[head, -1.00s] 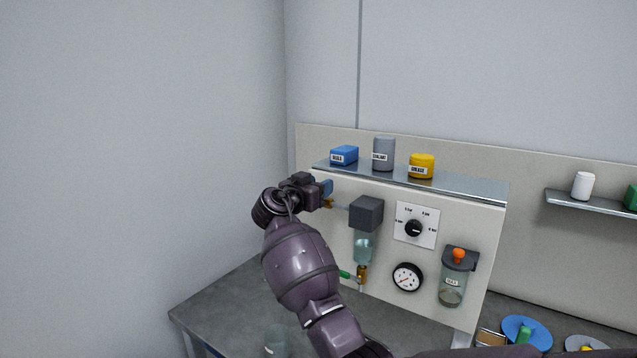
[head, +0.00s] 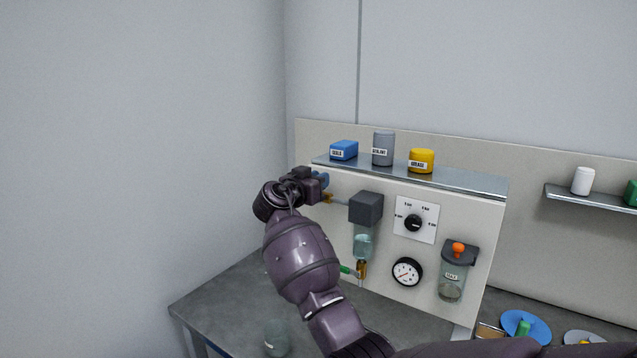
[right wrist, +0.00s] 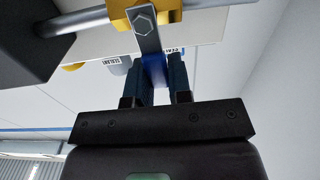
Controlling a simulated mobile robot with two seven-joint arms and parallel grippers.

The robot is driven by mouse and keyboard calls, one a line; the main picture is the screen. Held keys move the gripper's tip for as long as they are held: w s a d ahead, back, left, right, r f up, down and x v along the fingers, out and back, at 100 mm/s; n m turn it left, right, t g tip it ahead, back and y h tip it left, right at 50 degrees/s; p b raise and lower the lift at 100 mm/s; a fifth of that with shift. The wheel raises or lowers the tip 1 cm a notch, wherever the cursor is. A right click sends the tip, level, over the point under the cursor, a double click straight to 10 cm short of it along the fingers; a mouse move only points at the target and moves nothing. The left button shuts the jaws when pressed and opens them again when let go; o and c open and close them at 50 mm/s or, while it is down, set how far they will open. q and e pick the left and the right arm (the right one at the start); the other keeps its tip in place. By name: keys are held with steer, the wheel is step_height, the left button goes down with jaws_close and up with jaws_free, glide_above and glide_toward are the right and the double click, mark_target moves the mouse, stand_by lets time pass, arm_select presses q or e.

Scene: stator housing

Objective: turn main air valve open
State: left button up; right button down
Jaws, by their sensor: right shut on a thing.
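The main air valve has a brass body (head: 328,197) on a pipe at the left end of the panel; it also shows as a yellow body (right wrist: 138,12) with a hex bolt in the right wrist view. Its flat metal lever (right wrist: 150,42) ends in a blue grip (right wrist: 154,70). My right gripper (right wrist: 161,75) is shut on the blue grip, with one dark finger on each side. In the head view my right gripper (head: 318,181) is at the valve, partly covering the handle. My left gripper is not in view.
A dark grey filter block (head: 366,208) sits just right of the valve, with a round gauge (head: 407,271) and a selector knob (head: 413,223) beyond. A shelf (head: 450,180) above holds a blue box, a grey can and a yellow tub. Open wall lies left of the arm.

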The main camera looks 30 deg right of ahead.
steer(key=shift+w+a+f+n+b, duration=0.15)
steer(key=shift+w+f+n+b, duration=0.15)
steer(key=shift+n+b, duration=0.65)
arm_select(q)
steer(key=p, duration=0.2)
steer(key=shift+p, duration=0.3)
arm_select(e)
steer(key=w+a+f+n, duration=0.1)
steer(key=w+f+n, duration=0.3)
steer(key=n, duration=1.2)
steer(key=shift+a+f, duration=0.35)
steer(key=shift+f, duration=0.1)
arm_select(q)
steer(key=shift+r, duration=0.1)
arm_select(e)
steer(key=shift+w, duration=0.1)
steer(key=c, duration=1)
jaws_free()
steer(key=shift+c, duration=0.2)
